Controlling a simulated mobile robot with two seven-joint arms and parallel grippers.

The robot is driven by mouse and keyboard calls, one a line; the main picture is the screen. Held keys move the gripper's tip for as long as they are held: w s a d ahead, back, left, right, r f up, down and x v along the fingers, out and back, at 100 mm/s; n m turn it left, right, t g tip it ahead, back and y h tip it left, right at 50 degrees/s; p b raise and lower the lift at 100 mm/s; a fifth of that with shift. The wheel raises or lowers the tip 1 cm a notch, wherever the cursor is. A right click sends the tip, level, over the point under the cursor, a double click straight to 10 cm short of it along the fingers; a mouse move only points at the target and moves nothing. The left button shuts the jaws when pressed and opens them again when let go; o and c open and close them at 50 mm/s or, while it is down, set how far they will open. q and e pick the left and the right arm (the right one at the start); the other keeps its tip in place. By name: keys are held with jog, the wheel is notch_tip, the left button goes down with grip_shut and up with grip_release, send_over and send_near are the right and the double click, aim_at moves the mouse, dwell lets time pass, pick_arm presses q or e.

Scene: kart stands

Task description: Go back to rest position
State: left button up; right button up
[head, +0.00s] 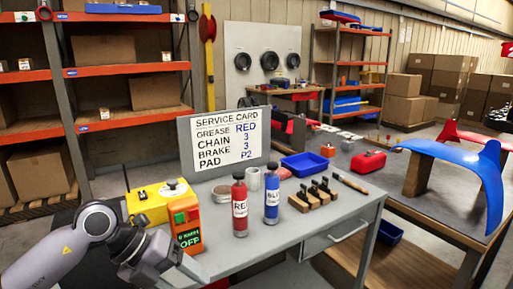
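My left arm comes in from the lower left, and its gripper (192,270) is low at the front left of the grey workbench (295,240), just below the orange switch box (185,222). The fingers are small and partly cut off by the bottom of the picture, so I cannot tell whether they are open. I see nothing held in it. My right gripper is out of view.
A red bottle (240,207) and a blue bottle (271,197) stand upright on the bench. A yellow box (150,204) stands behind the switch box.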

pick_arm(q)
jog(key=s+d+r+n+t+h, duration=0.3)
jog(key=s+d+n+h, duration=0.2)
jog(key=d+h, duration=0.55)
jog(key=a+f+n+t+y+p, duration=0.1)
jog(key=a+f+n+t+y, duration=0.95)
jog(key=n, duration=0.95)
jog(key=s+a+f+n+g+y, duration=0.2)
jog(key=s+a+f+n, duration=0.1)
jog(key=s+f, duration=0.3)
jog(key=s+a+f+n+g+y, duration=0.2)
jog(key=s+a+f+n+y, duration=0.1)
jog(key=s+f, duration=0.4)
notch_tip(320, 180, down, 3)
jog(key=shift+a+f+n+p, duration=0.15)
jog(key=shift+a+n+p, duration=0.25)
jog(key=shift+n, duration=0.2)
